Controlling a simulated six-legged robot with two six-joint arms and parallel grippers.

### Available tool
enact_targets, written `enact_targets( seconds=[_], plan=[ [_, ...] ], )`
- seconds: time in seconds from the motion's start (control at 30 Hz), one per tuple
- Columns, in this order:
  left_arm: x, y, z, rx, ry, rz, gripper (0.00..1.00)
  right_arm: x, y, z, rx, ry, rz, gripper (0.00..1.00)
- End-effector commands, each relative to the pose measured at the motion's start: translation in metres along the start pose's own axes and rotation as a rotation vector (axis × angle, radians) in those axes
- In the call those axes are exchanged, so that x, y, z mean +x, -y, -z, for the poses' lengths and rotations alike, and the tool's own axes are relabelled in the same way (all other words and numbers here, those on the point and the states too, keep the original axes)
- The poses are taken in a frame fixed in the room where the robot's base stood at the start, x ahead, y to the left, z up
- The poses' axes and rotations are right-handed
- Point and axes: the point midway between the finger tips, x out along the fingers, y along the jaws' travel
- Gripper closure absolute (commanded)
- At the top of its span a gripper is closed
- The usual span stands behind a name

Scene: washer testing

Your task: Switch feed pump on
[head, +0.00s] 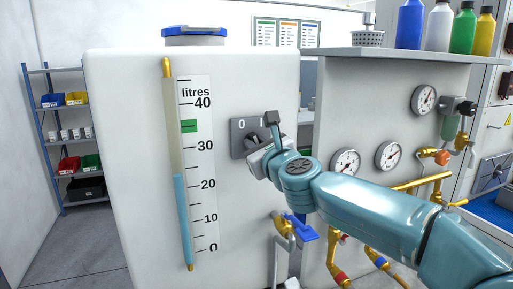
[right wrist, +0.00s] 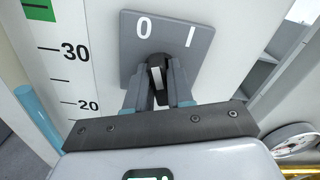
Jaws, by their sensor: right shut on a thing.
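The feed pump switch is a grey plate (head: 237,139) marked 0 and I on the front of the white tank. It also shows in the right wrist view (right wrist: 138,52), with a dark knob (right wrist: 157,66) below and between the two marks. My right gripper (right wrist: 160,88) is shut on the knob, one finger on each side. In the head view my right gripper (head: 260,152) covers the knob and the plate's lower right part. The knob's exact angle is hard to tell behind the fingers. My left gripper is not in view.
A litre gauge (head: 181,215) left of the switch shows blue liquid a little above 20, below a green mark (head: 189,126) between 30 and 40. Dials (head: 345,162), brass pipes and a blue-handled valve (head: 301,229) lie close around my right arm. Bottles (head: 410,25) stand on the shelf above.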

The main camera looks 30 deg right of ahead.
Motion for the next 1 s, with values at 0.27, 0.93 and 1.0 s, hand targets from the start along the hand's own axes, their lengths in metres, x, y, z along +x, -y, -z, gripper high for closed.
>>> enact_targets(
  seconds=[0.27, 0.93, 1.0],
  plan=[
    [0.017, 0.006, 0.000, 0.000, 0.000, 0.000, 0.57, 0.001, -0.002, 0.005, 0.250, -0.004, -0.002, 1.00],
    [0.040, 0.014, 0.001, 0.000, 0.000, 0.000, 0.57, 0.001, -0.002, 0.005, 0.788, -0.008, -0.002, 1.00],
    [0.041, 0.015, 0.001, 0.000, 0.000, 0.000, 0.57, 0.001, -0.002, 0.005, 0.820, -0.008, -0.002, 1.00]
  ],
)
